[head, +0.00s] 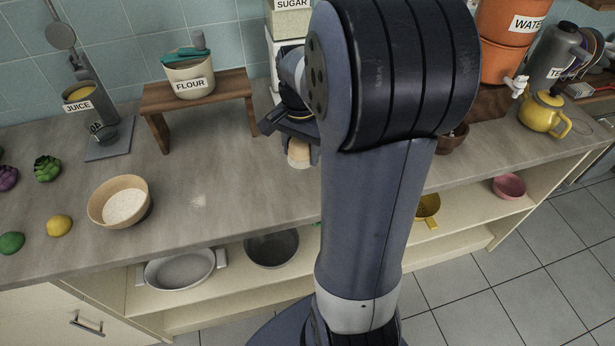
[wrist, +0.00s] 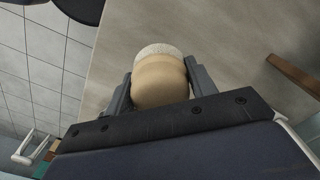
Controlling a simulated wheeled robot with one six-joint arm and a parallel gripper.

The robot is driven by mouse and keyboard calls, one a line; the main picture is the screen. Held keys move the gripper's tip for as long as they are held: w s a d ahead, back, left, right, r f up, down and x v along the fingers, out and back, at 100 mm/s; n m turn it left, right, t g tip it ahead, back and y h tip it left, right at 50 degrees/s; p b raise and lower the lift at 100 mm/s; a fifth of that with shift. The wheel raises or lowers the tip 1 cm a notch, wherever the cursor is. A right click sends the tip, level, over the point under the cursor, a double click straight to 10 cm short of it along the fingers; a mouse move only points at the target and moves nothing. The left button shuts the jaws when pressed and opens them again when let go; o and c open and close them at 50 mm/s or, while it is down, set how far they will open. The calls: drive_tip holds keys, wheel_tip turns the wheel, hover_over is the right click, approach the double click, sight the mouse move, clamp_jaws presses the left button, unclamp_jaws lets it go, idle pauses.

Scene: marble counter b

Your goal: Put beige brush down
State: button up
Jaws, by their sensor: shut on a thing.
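The beige brush (wrist: 160,80) is between the two fingers of my gripper (wrist: 160,88) in the wrist view. Its body is beige and rounded, with a paler, rough band at the far end. My gripper is shut on it. In the head view the brush (head: 299,153) shows below my gripper (head: 296,132), over the grey counter (head: 230,180). My arm hides part of the gripper and the counter behind it. I cannot tell whether the brush touches the counter.
A wooden stand (head: 200,97) holding a flour pot (head: 190,78) is left of my gripper. A bowl of white powder (head: 123,203) stands further left. A brown bowl (head: 452,138) is right of my arm. Counter between stand and gripper is clear.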

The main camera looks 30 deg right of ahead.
sight(302, 183)
wheel_tip(302, 183, down, 8)
drive_tip(key=shift+f, duration=0.1)
drive_tip(key=shift+f, duration=0.1)
idle(0.3)
drive_tip(key=shift+s+a+f+b, duration=0.1)
drive_tip(key=shift+f+b, duration=0.3)
drive_tip(key=o, duration=1)
drive_tip(key=shift+s+a+f, duration=0.1)
drive_tip(key=shift+f, duration=0.15)
drive_tip(key=shift+r, duration=0.1)
drive_tip(key=shift+r+p, duration=0.3)
drive_tip(key=shift+r, duration=0.05)
drive_tip(key=r, duration=1.2)
drive_tip(key=shift+w+r+p, duration=0.2)
drive_tip(key=shift+r+p, duration=0.1)
drive_tip(key=shift+r, duration=0.05)
